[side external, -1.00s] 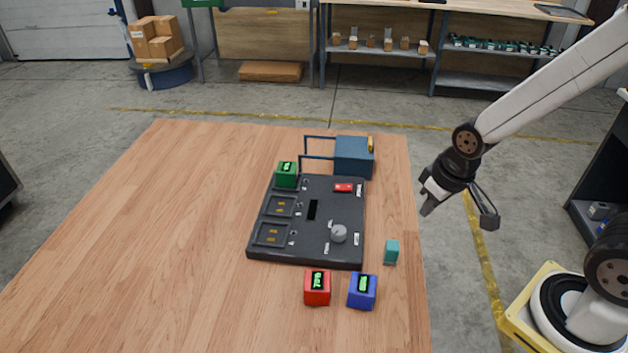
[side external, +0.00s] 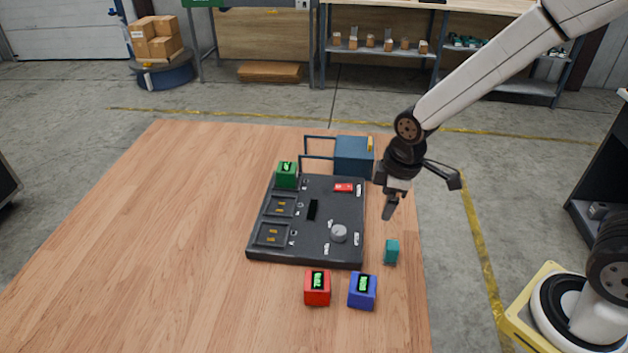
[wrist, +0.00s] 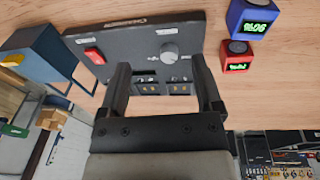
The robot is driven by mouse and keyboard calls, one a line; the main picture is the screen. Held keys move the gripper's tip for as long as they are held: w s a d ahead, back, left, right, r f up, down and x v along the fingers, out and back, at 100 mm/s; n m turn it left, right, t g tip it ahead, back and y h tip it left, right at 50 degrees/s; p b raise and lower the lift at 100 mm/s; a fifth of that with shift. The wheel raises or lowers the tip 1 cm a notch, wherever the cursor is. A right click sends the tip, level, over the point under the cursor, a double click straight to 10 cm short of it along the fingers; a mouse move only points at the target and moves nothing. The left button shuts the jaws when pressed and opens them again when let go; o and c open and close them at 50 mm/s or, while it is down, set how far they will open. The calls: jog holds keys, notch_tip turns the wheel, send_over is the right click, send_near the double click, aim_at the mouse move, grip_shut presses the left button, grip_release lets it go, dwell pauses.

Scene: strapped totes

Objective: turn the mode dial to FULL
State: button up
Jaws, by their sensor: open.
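The mode dial (side external: 339,233) is a grey round knob near the right front of the dark control panel (side external: 335,195). It also shows in the wrist view (wrist: 169,53), between and beyond my fingertips. Small white labels sit around it; their text and the dial's setting are too small to read. My gripper (side external: 390,208) is open and empty, above the table near the panel's right edge. In the wrist view my gripper (wrist: 160,66) has its two dark fingers spread wide, with part of the panel visible between them. It is apart from the dial.
A green cube (side external: 287,175) sits at the panel's back left. A red switch (side external: 343,188) is on the panel. A blue box (side external: 353,156) with a frame stands behind. A teal block (side external: 391,251) stands right; red (side external: 317,288) and blue (side external: 362,291) display cubes stand in front.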

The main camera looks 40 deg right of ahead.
aim_at(340, 230)
jog(key=w+a+n, duration=0.1)
jog(key=w+n, duration=0.1)
jog(key=n, duration=0.1)
jog(key=w+a+f+n, duration=0.1)
jog(key=a+n, duration=0.1)
jog(key=n, duration=0.1)
jog(key=w+a+f+n, duration=0.1)
jog(key=w+a+n, duration=0.1)
jog(key=shift+w+f+n+g, duration=0.15)
jog(key=shift+w+n+g, duration=0.2)
jog(key=shift+n+g, duration=0.05)
jog(key=shift+w+a+f+n, duration=0.2)
jog(key=shift+w+a+n, duration=0.15)
jog(key=shift+n, duration=0.25)
jog(key=shift+f, duration=0.15)
jog(key=shift+w+f, duration=0.15)
jog(key=shift+f, duration=3.6)
jog(key=shift+c, duration=0.2)
grip_shut()
